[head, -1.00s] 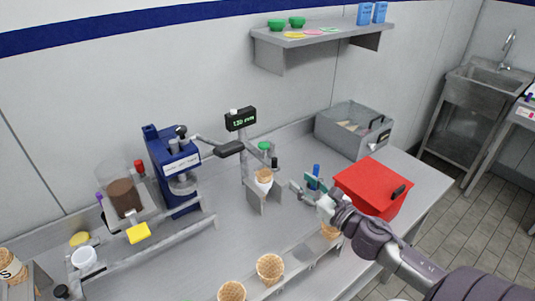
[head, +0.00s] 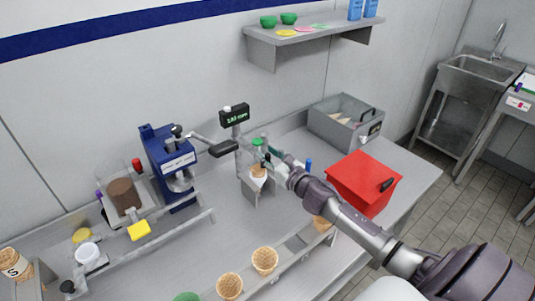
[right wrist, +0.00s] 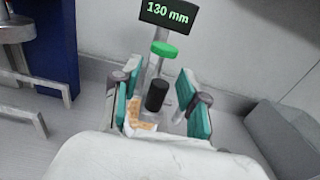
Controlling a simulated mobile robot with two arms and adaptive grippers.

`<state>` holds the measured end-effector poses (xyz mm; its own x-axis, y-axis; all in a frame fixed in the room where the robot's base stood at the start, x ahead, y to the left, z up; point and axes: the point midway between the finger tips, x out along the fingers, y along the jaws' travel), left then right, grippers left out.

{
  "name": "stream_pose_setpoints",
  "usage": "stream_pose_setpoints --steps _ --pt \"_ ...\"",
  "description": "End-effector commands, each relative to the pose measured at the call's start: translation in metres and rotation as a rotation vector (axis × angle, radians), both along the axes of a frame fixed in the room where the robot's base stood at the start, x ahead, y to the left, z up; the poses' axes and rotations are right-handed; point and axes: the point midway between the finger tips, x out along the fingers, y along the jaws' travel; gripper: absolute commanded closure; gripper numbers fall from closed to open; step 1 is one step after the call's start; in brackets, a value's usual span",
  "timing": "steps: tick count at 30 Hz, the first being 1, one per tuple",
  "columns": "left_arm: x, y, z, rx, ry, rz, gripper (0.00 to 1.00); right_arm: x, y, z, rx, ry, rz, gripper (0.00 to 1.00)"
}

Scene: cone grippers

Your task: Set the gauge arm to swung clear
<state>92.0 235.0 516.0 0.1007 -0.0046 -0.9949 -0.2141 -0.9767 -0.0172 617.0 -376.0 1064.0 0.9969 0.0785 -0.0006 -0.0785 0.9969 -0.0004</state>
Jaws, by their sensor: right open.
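The gauge stands mid-counter with a black display (head: 234,116) on a grey post; in the right wrist view the display (right wrist: 167,15) reads 130 mm. A green cap (right wrist: 165,50) shows below the display, and a black knob (right wrist: 157,95) lies between my right gripper's fingers, with clear gaps on both sides. My right gripper (head: 272,160) is open at the gauge, just above a waffle cone (head: 258,170) in a grey holder. The gripper hides part of the gauge arm, so its exact angle cannot be told. My left gripper is out of view.
A blue press (head: 170,160) with a black-handled lever reaching toward the gauge stands left. A red box (head: 362,182) and grey bin (head: 345,122) stand right. Waffle cones (head: 264,260) sit in the front rail.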

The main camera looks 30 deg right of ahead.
Motion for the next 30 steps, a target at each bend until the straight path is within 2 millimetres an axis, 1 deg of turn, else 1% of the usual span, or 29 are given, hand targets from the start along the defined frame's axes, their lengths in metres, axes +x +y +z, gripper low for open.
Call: stream_pose_setpoints --steps 3,4,11,12,23,30 --pt "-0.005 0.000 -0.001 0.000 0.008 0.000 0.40 0.000 0.000 0.000 0.000 0.000 0.000 0.57" --pt "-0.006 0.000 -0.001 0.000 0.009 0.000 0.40 0.000 0.000 0.000 0.000 0.000 0.000 0.60" --pt "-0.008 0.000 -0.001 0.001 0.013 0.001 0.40 0.000 0.000 0.000 0.000 0.000 0.000 0.98" --pt "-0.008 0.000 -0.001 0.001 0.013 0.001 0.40 0.000 0.000 0.000 0.000 0.000 0.000 1.00" --pt "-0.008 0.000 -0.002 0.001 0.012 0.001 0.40 0.000 -0.001 -0.001 0.000 0.000 0.002 1.00" --pt "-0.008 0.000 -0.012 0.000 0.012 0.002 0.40 0.001 -0.009 -0.003 -0.004 -0.003 0.048 1.00"
